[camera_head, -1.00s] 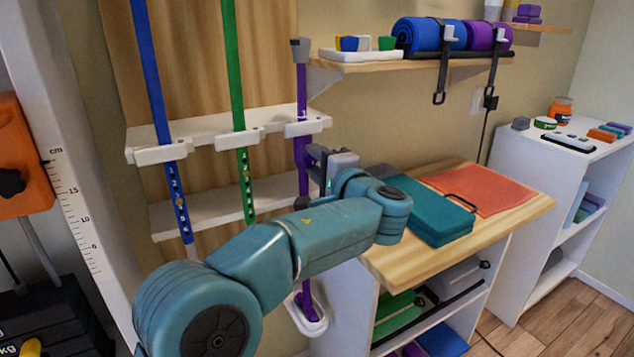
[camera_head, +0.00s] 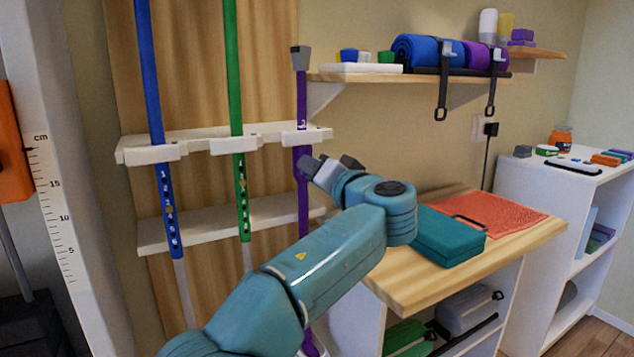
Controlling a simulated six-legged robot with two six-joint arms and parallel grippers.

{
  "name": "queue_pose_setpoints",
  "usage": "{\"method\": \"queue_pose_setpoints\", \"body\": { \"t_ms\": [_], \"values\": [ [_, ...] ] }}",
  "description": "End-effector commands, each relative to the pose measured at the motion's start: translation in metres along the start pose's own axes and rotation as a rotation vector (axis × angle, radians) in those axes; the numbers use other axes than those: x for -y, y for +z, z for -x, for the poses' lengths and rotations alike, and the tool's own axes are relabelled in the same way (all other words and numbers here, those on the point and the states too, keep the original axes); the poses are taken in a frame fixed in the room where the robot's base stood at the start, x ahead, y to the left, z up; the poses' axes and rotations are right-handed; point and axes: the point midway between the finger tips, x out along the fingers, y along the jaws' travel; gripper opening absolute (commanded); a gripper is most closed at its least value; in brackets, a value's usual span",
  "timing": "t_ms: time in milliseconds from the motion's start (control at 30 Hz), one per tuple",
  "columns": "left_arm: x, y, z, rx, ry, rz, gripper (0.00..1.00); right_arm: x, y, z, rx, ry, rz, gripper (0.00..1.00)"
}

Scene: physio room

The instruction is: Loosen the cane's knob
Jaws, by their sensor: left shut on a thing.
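Three canes hang in a white rack on the wooden panel: a blue cane (camera_head: 150,75), a green cane (camera_head: 236,75) and a purple cane (camera_head: 302,105) with a grey top. The blue and green canes show numbered holes on their lower tubes. My left gripper (camera_head: 312,167) is at the purple cane, just below the upper rack bar. It is shut at the cane's knob, which is hidden by the jaws. The cane stands upright, and my arm covers part of its lower end. My right gripper is not in view.
The white rack bar (camera_head: 210,147) lies close above my gripper. A wooden-topped table (camera_head: 405,292) with a teal case (camera_head: 445,238) and an orange mat (camera_head: 495,218) is to the right. A wall shelf (camera_head: 365,77) with rolled mats and hanging straps is above.

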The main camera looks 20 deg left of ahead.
Motion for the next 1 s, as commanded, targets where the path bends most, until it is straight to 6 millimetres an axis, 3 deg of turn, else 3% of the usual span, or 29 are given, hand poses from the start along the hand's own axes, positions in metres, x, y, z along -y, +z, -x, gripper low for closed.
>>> {"method": "queue_pose_setpoints", "body": {
  "t_ms": [400, 967, 1000],
  "values": [
    [-0.001, 0.0011, -0.0002, 0.002, 0.001, 0.195, 0.06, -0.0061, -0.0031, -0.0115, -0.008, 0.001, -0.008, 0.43],
    [-0.0006, 0.0005, -0.0002, 0.001, 0.001, 0.223, 0.06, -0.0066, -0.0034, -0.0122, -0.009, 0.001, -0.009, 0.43],
    [-0.0006, 0.0005, -0.0002, 0.001, 0.001, 0.223, 0.4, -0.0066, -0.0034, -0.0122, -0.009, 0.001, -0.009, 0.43]
  ]
}}
